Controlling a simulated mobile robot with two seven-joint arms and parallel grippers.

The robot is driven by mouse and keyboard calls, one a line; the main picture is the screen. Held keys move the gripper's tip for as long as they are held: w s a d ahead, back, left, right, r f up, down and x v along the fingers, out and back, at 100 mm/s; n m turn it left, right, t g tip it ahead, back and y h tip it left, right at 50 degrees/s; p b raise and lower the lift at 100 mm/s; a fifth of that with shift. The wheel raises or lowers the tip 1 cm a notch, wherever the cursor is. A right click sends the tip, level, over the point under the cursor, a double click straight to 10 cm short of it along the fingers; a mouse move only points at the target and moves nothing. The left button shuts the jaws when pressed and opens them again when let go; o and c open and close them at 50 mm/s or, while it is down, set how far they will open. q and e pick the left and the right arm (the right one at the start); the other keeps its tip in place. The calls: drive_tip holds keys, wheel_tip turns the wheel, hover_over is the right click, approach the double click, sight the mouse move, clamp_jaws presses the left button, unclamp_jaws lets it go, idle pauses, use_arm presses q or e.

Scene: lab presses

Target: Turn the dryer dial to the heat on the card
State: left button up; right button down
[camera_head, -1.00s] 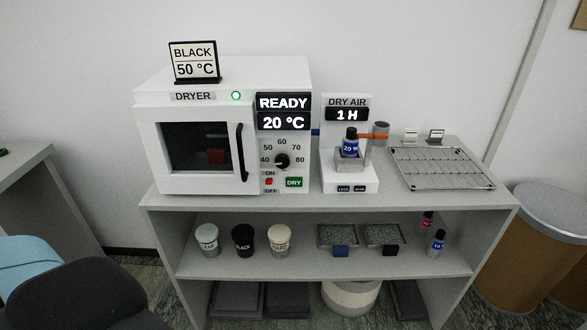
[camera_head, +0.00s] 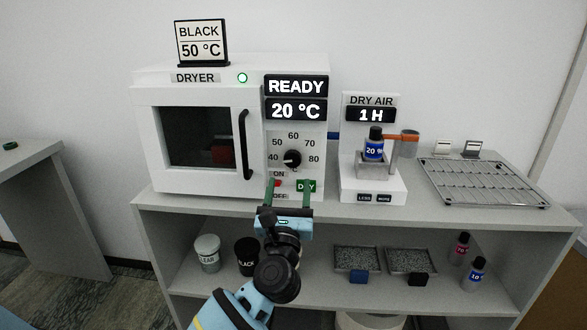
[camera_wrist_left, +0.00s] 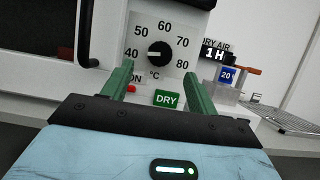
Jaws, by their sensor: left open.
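The white dryer (camera_head: 300,65) stands on the bench top with its door shut. Its black dial (camera_head: 292,159) sits in a scale from 40 to 80 °C; in the left wrist view the dial (camera_wrist_left: 160,54) has its white mark toward 40. The card (camera_head: 202,43) on top reads BLACK 50 °C. The display (camera_head: 296,111) reads 20 °C under READY. My left gripper (camera_head: 289,185) is open and empty, its green fingers in front of the panel below the dial. In the wrist view its fingertips (camera_wrist_left: 158,72) spread either side of the dial. My right gripper is not in view.
The green DRY button (camera_wrist_left: 166,99) and a red switch (camera_wrist_left: 131,89) lie below the dial. The dry air unit (camera_head: 372,190) with a blue-labelled bottle stands to the right, then a wire rack (camera_head: 480,182). Cups and trays fill the shelf below.

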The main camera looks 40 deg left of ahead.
sight(292, 160)
use_arm(q)
drive_tip(key=shift+p+x, duration=0.35)
drive_tip(key=shift+x, duration=3.55)
drive_tip(key=c, duration=1)
